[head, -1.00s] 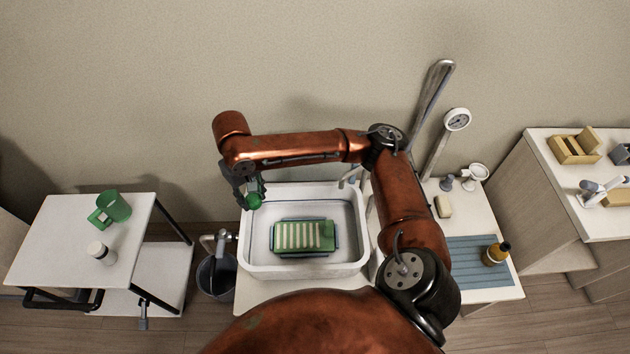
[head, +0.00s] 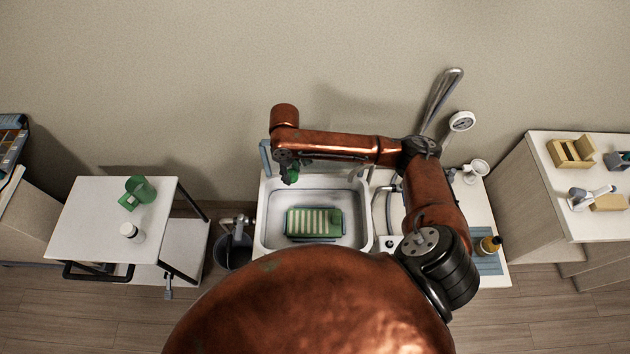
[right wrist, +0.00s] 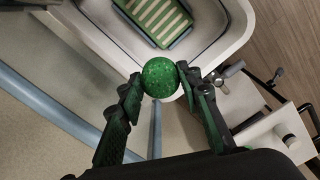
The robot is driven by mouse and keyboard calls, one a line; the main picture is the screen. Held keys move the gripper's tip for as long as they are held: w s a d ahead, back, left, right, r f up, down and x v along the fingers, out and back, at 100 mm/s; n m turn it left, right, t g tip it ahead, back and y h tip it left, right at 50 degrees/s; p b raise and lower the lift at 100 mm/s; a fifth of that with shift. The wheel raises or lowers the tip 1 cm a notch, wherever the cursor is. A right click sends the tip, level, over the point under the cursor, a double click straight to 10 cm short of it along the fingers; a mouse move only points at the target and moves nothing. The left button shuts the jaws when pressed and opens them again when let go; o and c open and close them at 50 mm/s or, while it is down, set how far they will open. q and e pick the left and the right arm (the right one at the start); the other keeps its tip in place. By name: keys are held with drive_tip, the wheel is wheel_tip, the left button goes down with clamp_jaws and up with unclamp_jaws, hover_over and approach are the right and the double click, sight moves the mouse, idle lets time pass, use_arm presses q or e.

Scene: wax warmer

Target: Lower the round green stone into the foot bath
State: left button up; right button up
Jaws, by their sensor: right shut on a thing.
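The round green stone (right wrist: 160,78) is a speckled green ball held between the two fingertips of my right gripper (right wrist: 157,80) in the right wrist view. In the head view my right gripper (head: 288,168) and the stone (head: 291,176) are over the back left part of the white foot bath (head: 262,225). The foot bath's rim also shows in the right wrist view (right wrist: 238,40). How high the stone hangs above the basin is hard to tell. My left gripper is not in view.
A dark bucket (head: 235,252) stands left of the bath.

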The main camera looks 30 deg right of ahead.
drive_tip(key=n+p, duration=0.1)
drive_tip(key=s+d+p, duration=0.1)
drive_tip(key=p, duration=0.1)
drive_tip(key=n+p, duration=0.1)
drive_tip(key=p, duration=0.1)
drive_tip(key=shift+s+d+f+n, duration=0.2)
drive_tip(key=shift+s+n, duration=0.1)
drive_tip(key=shift+s, duration=0.05)
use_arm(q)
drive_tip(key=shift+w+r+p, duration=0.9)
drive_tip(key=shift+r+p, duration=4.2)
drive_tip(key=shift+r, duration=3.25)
use_arm(e)
drive_tip(key=shift+s+d+f+n, duration=1.4)
drive_tip(key=shift+s+f+n, duration=0.6)
drive_tip(key=shift+s+n, duration=0.9)
use_arm(q)
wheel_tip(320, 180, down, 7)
drive_tip(key=b, duration=0.7)
use_arm(e)
wheel_tip(320, 180, down, 9)
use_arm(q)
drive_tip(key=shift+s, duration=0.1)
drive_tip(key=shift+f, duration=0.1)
